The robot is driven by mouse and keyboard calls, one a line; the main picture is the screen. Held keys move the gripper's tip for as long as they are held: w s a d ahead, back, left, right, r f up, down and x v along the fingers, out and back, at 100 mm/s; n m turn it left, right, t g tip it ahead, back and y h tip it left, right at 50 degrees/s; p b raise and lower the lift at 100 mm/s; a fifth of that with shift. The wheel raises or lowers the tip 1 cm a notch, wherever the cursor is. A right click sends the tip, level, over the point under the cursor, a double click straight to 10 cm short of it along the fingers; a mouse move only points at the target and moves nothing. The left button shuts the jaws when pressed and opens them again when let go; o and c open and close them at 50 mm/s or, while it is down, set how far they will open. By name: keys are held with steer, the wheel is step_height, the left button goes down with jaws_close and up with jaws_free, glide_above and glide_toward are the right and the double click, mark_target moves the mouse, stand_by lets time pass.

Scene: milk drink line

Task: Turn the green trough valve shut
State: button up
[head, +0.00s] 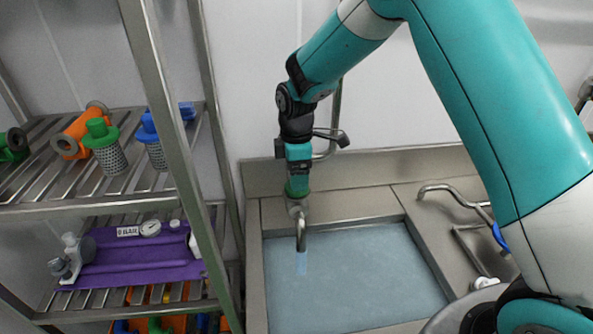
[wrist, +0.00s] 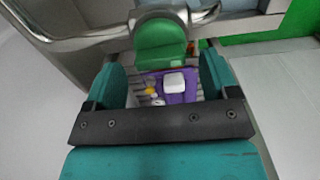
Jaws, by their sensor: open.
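The green trough valve (head: 297,190) sits on a steel spout (head: 301,235) at the back edge of the sink trough (head: 255,285). A pale stream (head: 301,264) shows below the spout mouth. My gripper (head: 298,172) is right above the valve in the head view, pointing down. In the wrist view the green handle (wrist: 160,42) lies between and just ahead of the two teal fingers of my open gripper (wrist: 162,72). I see gaps at both sides of the handle there, with no clear contact. The valve's lower body is partly hidden.
Pale blue liquid (head: 365,280) fills the trough. A steel rack (head: 170,125) stands at left, with green and blue strainers (head: 103,145) and a purple mat (head: 140,262). Another curved spout (head: 450,192) is at right. The wall is close behind.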

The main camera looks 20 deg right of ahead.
steer(key=shift+f, duration=0.9)
steer(key=shift+c, duration=0.5)
steer(key=c, duration=0.8)
